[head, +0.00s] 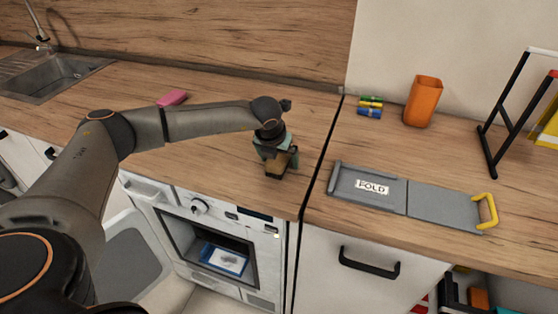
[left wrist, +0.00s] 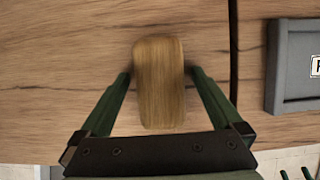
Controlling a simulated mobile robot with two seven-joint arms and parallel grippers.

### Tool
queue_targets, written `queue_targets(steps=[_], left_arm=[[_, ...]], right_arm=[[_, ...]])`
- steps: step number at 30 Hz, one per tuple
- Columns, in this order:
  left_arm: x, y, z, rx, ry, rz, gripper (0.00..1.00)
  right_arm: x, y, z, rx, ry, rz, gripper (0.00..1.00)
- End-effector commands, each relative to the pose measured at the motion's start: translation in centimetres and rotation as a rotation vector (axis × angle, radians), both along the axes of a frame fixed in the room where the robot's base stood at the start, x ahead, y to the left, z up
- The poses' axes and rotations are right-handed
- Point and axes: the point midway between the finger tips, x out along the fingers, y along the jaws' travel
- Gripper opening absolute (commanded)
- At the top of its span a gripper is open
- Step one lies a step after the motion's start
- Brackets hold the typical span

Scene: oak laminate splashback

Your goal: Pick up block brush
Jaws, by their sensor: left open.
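The block brush (left wrist: 158,85) shows in the left wrist view as a tan wooden block with rounded corners, standing out from the counter. Its bristles are hidden from this view. My left gripper (head: 280,160) is open, pointing down over the counter, with one green finger on each side of the block. A narrow gap shows at each finger near the block, though contact is hard to judge. In the head view the gripper covers much of the brush, and only a bit of tan shows between the fingers. My right gripper is in neither view.
A grey folding board (head: 435,203) marked FOLD lies right of the counter seam. Behind it are an orange cup (head: 423,101) and some small coloured rolls (head: 370,107). A pink sponge (head: 172,98) lies behind my left arm. A black-and-white rack (head: 505,120) stands at right.

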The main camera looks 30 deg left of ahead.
Motion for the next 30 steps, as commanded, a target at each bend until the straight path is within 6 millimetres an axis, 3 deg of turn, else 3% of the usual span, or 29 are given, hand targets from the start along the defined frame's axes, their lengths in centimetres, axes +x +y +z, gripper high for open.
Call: queue_targets(steps=[2,26,30], left_arm=[[-0.01,0.02,0.00,0.000,0.000,0.000,0.98],[0.00,0.02,0.00,0.000,0.000,0.001,0.08],[0.02,0.01,0.04,0.000,-0.001,0.001,0.05]], right_arm=[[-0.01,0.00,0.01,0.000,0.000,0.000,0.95],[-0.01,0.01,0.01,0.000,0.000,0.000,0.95],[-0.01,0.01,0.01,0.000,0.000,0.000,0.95]])
